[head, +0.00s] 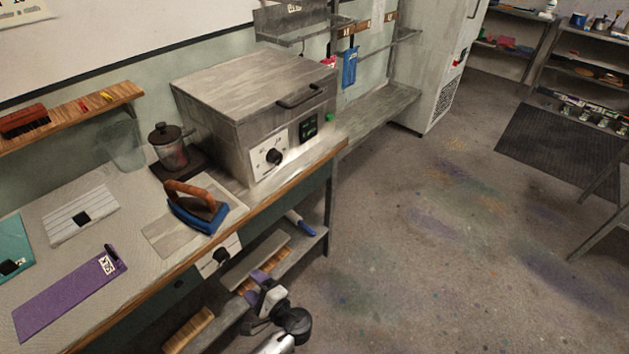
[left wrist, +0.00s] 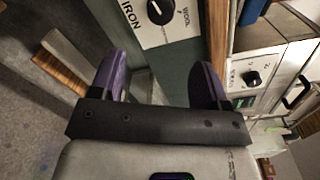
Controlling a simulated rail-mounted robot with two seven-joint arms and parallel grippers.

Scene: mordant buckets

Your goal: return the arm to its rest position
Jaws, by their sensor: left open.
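My left arm comes in at the bottom of the head view, and its gripper (head: 252,283) is in front of the bench, below the bench top and near the lower shelf. In the left wrist view the two purple fingers of the gripper (left wrist: 158,78) are spread apart with nothing between them. A panel marked IRON with a black knob (left wrist: 161,11) shows beyond the fingers. My right gripper is in neither view.
The workbench (head: 110,270) holds a blue iron (head: 196,218), a lidded jar (head: 170,150) and a large grey box-shaped machine (head: 240,105). Its lower shelf (head: 300,245) is close to my left gripper. The floor (head: 430,270) to the right is open.

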